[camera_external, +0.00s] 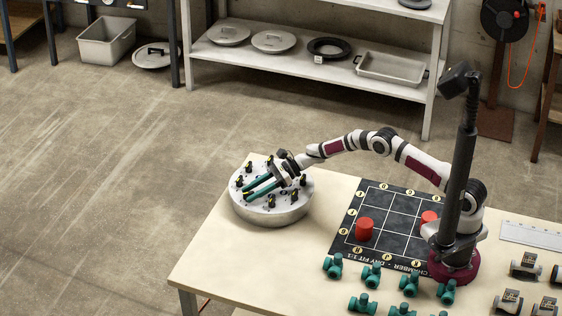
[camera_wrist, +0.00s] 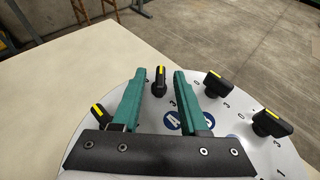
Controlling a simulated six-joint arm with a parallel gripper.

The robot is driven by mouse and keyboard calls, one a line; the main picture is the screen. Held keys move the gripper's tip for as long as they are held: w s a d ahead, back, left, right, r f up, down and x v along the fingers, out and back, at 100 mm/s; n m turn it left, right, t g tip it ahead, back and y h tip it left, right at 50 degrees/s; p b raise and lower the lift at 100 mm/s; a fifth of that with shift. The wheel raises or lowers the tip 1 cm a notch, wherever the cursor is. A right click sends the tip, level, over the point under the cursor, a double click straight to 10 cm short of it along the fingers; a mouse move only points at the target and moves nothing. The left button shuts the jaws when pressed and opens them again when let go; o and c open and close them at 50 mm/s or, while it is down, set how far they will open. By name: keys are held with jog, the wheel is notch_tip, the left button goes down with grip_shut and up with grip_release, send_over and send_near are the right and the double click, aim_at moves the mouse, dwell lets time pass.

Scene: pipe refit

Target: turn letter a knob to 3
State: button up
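The round pale dial plate (camera_external: 272,214) stands on the table with several black knobs around its top. In the wrist view, a black knob with a yellow stripe (camera_wrist: 159,84) stands between the fingertips of my gripper (camera_wrist: 161,74). A printed 3 is just below that knob, and a blue round label reading A (camera_wrist: 172,121) is nearer the palm, partly covered by the right finger. My gripper is open, its teal fingers on either side of the knob; I cannot tell whether either touches it. In the external view my gripper (camera_external: 248,191) reaches low over the plate.
Other knobs stand close by: two to the right (camera_wrist: 215,86) and (camera_wrist: 270,124), one beside the left finger (camera_wrist: 98,115). A black grid mat (camera_external: 345,236) with red cylinders (camera_external: 365,229) and several teal valves (camera_external: 372,275) lie right of the plate.

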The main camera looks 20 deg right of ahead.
grip_shut()
jog(key=shift+m+t, duration=0.4)
jog(key=shift+t, duration=0.1)
jog(key=m+t, duration=0.2)
jog(key=m+t+h, duration=0.1)
jog(key=shift+s+t, duration=0.3)
jog(key=shift+t, duration=0.1)
jog(key=shift+s+a+m+t+h, duration=0.1)
jog(key=shift+m+t+h, duration=0.4)
jog(key=shift+m+t, duration=0.45)
jog(key=shift+s+a+m+t+h, duration=0.1)
jog(key=shift+m+t+h, duration=0.4)
jog(key=shift+m+t, duration=0.4)
jog(key=shift+m, duration=0.25)
jog(key=shift+w, duration=0.1)
jog(key=shift+o, duration=0.6)
grip_release()
